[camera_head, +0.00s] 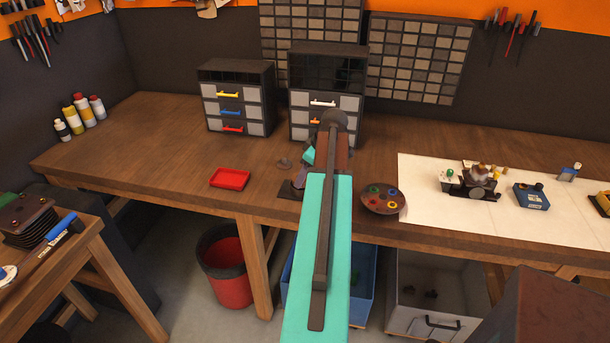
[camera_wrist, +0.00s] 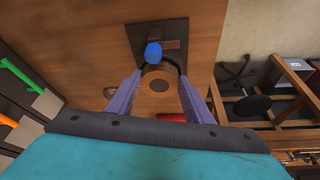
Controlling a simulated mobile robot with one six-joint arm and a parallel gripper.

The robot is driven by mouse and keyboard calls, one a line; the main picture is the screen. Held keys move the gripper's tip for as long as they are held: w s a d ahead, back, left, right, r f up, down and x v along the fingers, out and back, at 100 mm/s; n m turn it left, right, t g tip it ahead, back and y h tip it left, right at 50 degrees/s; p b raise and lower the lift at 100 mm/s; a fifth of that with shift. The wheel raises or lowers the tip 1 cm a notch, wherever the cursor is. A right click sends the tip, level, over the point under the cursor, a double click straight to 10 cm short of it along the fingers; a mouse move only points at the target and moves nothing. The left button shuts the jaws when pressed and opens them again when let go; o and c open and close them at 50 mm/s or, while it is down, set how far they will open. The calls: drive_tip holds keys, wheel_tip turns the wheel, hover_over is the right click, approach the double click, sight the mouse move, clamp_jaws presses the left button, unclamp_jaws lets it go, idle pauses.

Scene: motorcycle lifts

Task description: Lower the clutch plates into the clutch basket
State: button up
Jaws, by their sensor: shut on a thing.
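In the wrist view my gripper (camera_wrist: 160,77) has its two purple fingers on either side of a brown round piece with a darker centre, which looks like the clutch plates (camera_wrist: 160,74). The fingers are shut on it. Beyond it lies a dark square base (camera_wrist: 174,32) on the bench, with a blue knob-like part (camera_wrist: 153,52) close to the held piece. I cannot make out the clutch basket for certain, or whether the held piece touches anything. In the head view my arm hides most of the gripper (camera_head: 302,173), and the dark base (camera_head: 290,190) shows just left of it.
A red tray (camera_head: 230,179) lies left on the bench (camera_head: 150,140). A round dish of coloured rings (camera_head: 383,198) lies to the right, beside a white sheet (camera_head: 430,222) with parts. Drawer cabinets (camera_head: 236,98) stand behind. The bench's left part is mostly clear.

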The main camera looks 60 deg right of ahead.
drive_tip(key=shift+f, duration=0.3)
idle(0.4)
drive_tip(key=o, duration=1.4)
drive_tip(key=shift+c, duration=0.2)
drive_tip(key=shift+s+r, duration=0.1)
drive_tip(key=shift+r, duration=0.05)
drive_tip(key=b+v, duration=0.4)
drive_tip(key=v, duration=0.9)
drive_tip(key=shift+r, duration=0.2)
drive_tip(key=shift+s, duration=0.15)
